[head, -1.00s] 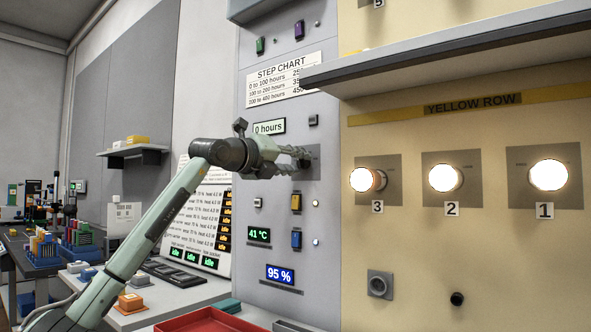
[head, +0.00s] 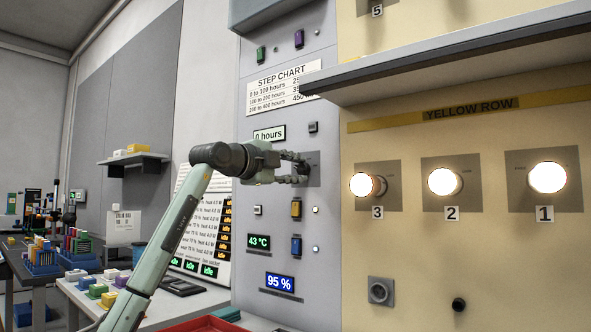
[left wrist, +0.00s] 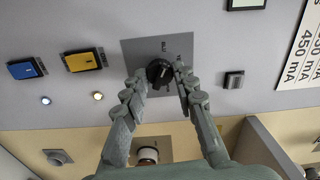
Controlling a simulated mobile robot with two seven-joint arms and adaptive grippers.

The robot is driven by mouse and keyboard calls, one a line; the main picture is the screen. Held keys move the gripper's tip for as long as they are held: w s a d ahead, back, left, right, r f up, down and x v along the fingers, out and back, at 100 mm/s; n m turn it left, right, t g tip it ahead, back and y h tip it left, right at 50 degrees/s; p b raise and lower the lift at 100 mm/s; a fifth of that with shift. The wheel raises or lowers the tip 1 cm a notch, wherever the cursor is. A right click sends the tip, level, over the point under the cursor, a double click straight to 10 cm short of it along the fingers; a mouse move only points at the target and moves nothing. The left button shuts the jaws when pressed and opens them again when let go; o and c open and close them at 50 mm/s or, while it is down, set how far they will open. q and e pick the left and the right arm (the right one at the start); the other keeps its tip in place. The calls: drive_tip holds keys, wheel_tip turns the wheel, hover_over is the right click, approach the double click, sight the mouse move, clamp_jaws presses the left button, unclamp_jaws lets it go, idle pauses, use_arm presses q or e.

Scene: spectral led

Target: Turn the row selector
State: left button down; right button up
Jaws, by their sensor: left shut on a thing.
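The row selector is a dark round knob (left wrist: 159,72) on a grey square plate (left wrist: 178,47) in the left wrist view. In the head view its plate (head: 314,168) shows just beyond my left gripper, and the knob is mostly hidden by the fingers. My left gripper (head: 303,168) reaches the panel from the left. In the left wrist view my left gripper (left wrist: 161,84) has one finger on each side of the knob and is shut on it. My right gripper is not in view.
The yellow wall to the right has three lit lamps, including lamp 3 (head: 362,185), under a protruding shelf (head: 450,55). A yellow button (head: 296,208) and a blue button (head: 296,245) sit below the selector. A red tray (head: 205,325) lies at the bottom.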

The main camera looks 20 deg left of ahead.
use_arm(q)
drive_tip(key=shift+n, duration=1.3)
drive_tip(key=c, duration=1.2)
unclamp_jaws()
drive_tip(key=v, duration=1.2)
